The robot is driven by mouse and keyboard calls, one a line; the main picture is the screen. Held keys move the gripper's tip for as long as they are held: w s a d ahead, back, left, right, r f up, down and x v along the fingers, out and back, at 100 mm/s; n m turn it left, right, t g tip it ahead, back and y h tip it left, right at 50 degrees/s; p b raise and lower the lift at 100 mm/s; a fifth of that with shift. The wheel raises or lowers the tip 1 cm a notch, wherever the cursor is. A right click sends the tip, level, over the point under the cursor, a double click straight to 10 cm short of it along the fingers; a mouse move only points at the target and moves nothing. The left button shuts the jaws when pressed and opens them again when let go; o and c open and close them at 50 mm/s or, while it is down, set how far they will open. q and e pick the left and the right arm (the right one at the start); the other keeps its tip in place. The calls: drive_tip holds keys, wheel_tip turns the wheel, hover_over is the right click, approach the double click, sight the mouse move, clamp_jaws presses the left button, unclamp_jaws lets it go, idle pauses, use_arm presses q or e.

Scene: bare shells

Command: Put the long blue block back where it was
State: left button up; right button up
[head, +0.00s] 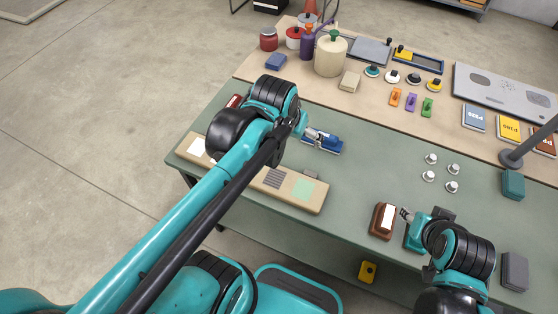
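A long blue block (325,145) lies on the green part of the table, just right of my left gripper. My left gripper (314,134) has its metal fingertips at the block's upper left side; whether they are closed on it is too small to tell. A smaller blue block (275,61) lies at the back left. A long tan board (311,205) with white, striped and green patches lies along the front edge, partly hidden by my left arm. My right gripper (405,214) is near the front edge, beside a brown block with a white top (383,221); its fingers are unclear.
Jars, including a cream one (331,56), stand at the back left. Several metal knobs (431,158) stand at the right, near a grey post (512,157). The green middle (372,165) is clear.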

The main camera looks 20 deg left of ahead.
use_arm(q)
drive_tip(key=s+a+f+t, duration=0.1)
drive_tip(key=s+f+t, duration=0.1)
drive_tip(key=s, duration=0.5)
drive_tip(key=shift+s+f, duration=0.2)
drive_tip(key=shift+f, duration=0.55)
wheel_tip(320, 180, down, 4)
drive_tip(key=b, duration=0.3)
drive_tip(key=shift+r+b, duration=0.15)
drive_tip(key=shift+b, duration=0.2)
